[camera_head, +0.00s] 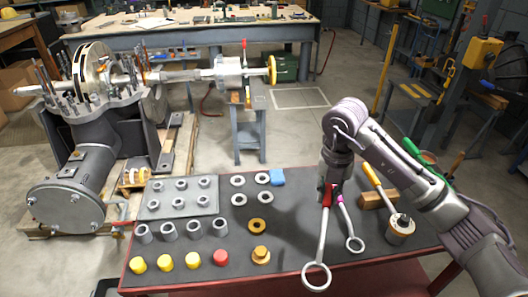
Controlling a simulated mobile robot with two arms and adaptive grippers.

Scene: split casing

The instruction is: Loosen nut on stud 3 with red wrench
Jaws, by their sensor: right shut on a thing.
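My right gripper (331,180) points down over the right part of the grey-topped bench and is shut on the red handle of a wrench (323,238). The wrench's large ring end is toward the bench's front edge. Whether it touches the bench is hard to tell. A wrench with a pink handle (346,217) lies just right of it. The split casing (95,97) stands at the far left, with several upright studs around a shaft and wheel. I cannot tell which is stud 3, and nuts on the studs are too small to make out. My left gripper is out of view.
The bench (305,216) holds a grey plate (180,197) of nuts, sleeves, washers, and yellow and red caps (221,257). A yellow-handled tool (371,173), a wooden block (378,198) and a cylinder (399,232) are at right. A stand (249,135) supports the shaft.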

